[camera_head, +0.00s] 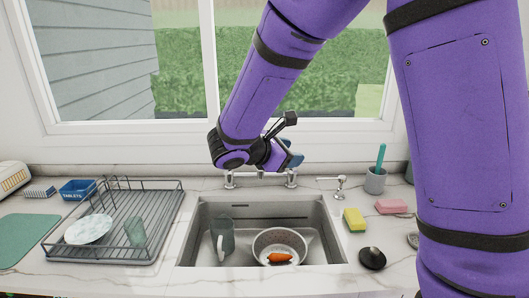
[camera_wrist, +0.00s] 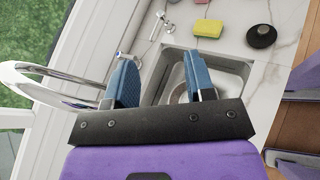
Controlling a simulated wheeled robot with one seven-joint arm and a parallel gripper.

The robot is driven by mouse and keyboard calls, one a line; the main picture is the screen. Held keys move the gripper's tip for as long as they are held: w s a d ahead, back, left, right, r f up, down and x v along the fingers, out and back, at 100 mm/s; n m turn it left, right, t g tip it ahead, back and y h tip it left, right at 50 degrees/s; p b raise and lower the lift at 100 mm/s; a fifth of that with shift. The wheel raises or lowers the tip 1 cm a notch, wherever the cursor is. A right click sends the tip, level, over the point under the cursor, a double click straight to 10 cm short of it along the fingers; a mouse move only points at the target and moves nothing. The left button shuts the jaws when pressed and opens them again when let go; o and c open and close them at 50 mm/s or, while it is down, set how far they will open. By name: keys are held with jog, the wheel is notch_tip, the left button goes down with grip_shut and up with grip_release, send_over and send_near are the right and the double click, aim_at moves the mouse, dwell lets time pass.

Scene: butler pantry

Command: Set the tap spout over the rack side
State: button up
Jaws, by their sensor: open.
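The chrome tap (camera_head: 260,176) stands behind the sink (camera_head: 322,240), with handles at its base. Its spout is mostly hidden by my arm in the head view. In the wrist view the curved chrome spout (camera_wrist: 48,69) arcs out at the left, outside my left blue finger, which overlaps its near end in the picture. Whether they touch I cannot tell. My gripper (camera_wrist: 161,80) is open, with nothing seen between its blue fingers. In the head view my gripper (camera_head: 289,157) is above the tap base.
The sink holds a grey mug (camera_head: 222,236) and a metal colander (camera_head: 279,240) with a carrot (camera_head: 280,258). Right of it are a soap dispenser (camera_head: 339,185), yellow sponge (camera_head: 354,220), pink sponge (camera_head: 391,206), cup (camera_head: 375,181) and black stopper (camera_head: 372,258). The window is close behind.

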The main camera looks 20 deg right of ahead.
jog(key=w+a+f+n+t, duration=0.5)
jog(key=w+a+n+t, duration=0.25)
jog(key=a, duration=0.25)
jog(key=x, duration=1)
jog(key=shift+s+d+f+g+h, duration=0.2)
jog(key=shift+s+d+g+h, duration=0.1)
jog(key=shift+s+g+h, duration=0.15)
grip_shut()
